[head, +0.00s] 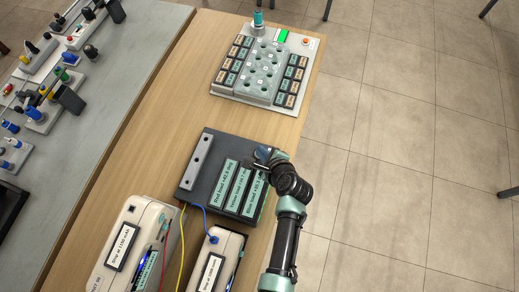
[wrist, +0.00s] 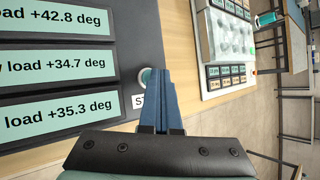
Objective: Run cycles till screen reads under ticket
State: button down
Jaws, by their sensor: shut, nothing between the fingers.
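A dark box (head: 200,185) lies on the wooden table with three pale green screens (head: 240,188). In the wrist view the screens (wrist: 55,65) end in "load +42.8 deg", "load +34.7 deg" and "load +35.3 deg"; their left ends are cut off. A round pale button (wrist: 145,76) sits beside them over a white label starting "ST", partly hidden by my fingers. My gripper (head: 262,155) is shut and empty at the box's right end; its blue fingertips (wrist: 154,75) are right at the button. I cannot tell whether they touch it. A ticket cannot be made out with certainty.
Two white devices (head: 133,240) with labels and coloured wires stand in front; their labels are too small to read surely. A panel (head: 222,88) with tiles, a green light and an orange button lies at the back. A grey bench (head: 110,75) with fittings is at left.

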jog(key=shift+r+p, duration=0.95)
jog(key=shift+p, duration=0.05)
notch_tip(320, 180, up, 5)
jog(key=p, duration=0.5)
dwell(0.4)
